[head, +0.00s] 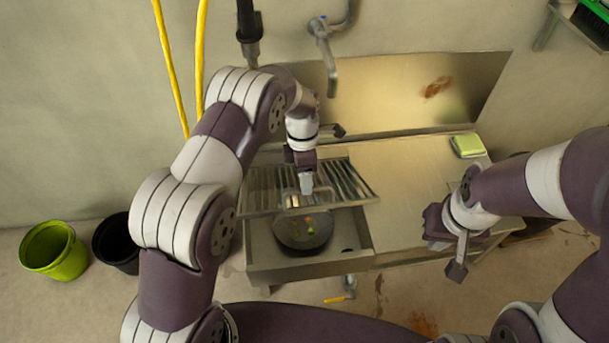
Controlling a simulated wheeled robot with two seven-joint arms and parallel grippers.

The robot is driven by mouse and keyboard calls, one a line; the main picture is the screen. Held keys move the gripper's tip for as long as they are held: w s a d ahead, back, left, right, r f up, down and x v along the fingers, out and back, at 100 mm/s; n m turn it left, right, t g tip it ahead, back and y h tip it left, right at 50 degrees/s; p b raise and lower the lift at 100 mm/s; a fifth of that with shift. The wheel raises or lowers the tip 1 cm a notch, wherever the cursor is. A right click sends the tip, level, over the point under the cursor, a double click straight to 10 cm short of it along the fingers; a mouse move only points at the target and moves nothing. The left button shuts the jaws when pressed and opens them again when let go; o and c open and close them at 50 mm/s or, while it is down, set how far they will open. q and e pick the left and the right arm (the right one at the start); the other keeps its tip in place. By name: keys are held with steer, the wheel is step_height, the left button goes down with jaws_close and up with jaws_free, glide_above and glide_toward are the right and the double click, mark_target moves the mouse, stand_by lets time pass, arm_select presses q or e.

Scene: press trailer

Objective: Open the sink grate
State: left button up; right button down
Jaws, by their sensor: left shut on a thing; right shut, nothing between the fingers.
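The sink grate (347,182), a metal frame with parallel bars, sits over the back part of the sink basin (352,232). The front of the basin is uncovered. It cannot be told whether the grate is tilted or flat. My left gripper (306,190) is shut on the grate near its front edge, pointing down. A dark round pan (303,237) with small colourful bits in it stands in the basin in front of the grate. My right gripper (456,271) is shut and empty, in front of the counter's right part.
A steel counter (410,180) extends right of the sink, with a green and yellow sponge (467,146) at its back. A tap (326,55) hangs above the sink. A green bucket (54,251) and a black bucket (115,241) stand on the floor at left.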

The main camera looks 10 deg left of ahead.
arm_select(q)
steer(key=shift+w+r, duration=0.15)
step_height(320, 180, up, 12)
steer(key=w+p, duration=0.2)
steer(key=p, duration=0.8)
steer(key=shift+a, duration=0.35)
steer(key=shift+r, duration=0.1)
